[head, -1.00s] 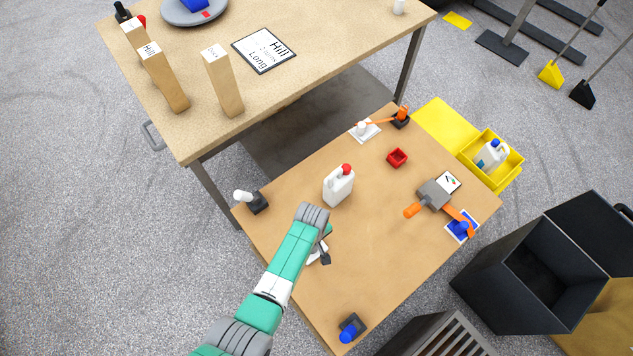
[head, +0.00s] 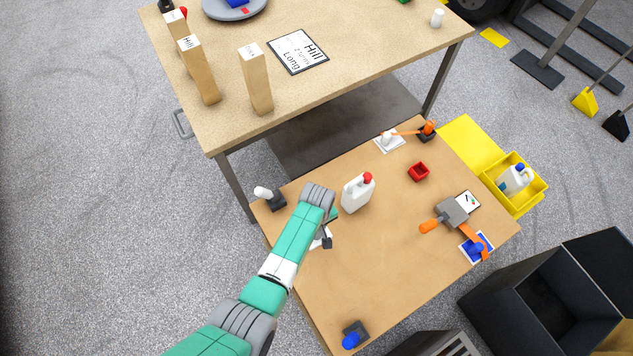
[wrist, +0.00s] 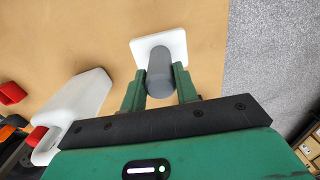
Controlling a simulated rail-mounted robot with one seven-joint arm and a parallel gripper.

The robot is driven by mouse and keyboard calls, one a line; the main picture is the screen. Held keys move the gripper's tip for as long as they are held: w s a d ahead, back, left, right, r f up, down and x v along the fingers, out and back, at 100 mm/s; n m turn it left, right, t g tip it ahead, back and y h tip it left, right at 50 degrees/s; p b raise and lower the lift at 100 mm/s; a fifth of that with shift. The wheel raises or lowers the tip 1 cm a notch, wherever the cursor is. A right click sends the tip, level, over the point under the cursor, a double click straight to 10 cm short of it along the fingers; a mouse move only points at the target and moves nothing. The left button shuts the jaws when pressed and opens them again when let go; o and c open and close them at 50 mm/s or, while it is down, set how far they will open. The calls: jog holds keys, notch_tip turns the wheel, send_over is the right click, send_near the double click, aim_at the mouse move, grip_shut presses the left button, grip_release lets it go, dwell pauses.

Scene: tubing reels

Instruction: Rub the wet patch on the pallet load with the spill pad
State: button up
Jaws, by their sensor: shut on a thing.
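The spill pad seems to be the white square pad (wrist: 174,42) with a grey round handle (wrist: 160,70), in the wrist view. My gripper (wrist: 159,84) is shut on that handle, with a green finger on each side. In the head view my gripper (head: 323,234) hangs over the left part of the low wooden table (head: 375,270), left of and nearer than a white jug (head: 358,193) with a red cap. The pad is mostly hidden there behind my wrist. I cannot tell whether it touches the tabletop. I cannot make out a pallet load or a wet patch.
A dark stand with a white-ended piece (head: 273,197) is close left of my gripper. A hammer (head: 453,211), red box (head: 418,172) and blue-knobbed piece (head: 353,335) also lie on this table. A taller table (head: 345,55) stands behind. Dark bins (head: 540,295) are at right.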

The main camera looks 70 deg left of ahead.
jog(key=shift+r+p, duration=1.45)
jog(key=shift+r, duration=0.4)
